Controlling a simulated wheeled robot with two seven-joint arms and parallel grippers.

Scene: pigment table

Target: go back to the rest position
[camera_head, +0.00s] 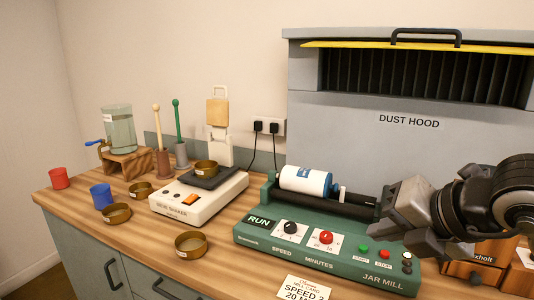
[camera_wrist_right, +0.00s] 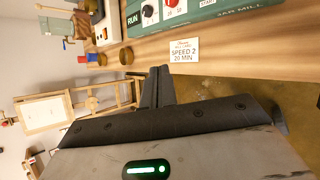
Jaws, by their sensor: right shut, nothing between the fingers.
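My right gripper (camera_head: 374,222) is at the right of the head view, in front of the dust hood and over the right end of the green jar mill (camera_head: 340,262). In the right wrist view its fingers (camera_wrist_right: 160,82) are together, with nothing between them. The jar mill also shows at the top of the right wrist view (camera_wrist_right: 222,10). My left gripper is in neither view.
A speed card (camera_head: 305,289) lies at the table's front edge. A sieve shaker (camera_head: 198,202), several brass sieves (camera_head: 191,244), red (camera_head: 59,178) and blue (camera_head: 101,196) cups and a water jar (camera_head: 118,128) stand to the left. The dust hood (camera_head: 420,140) rises behind; a wooden box (camera_head: 490,250) is right.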

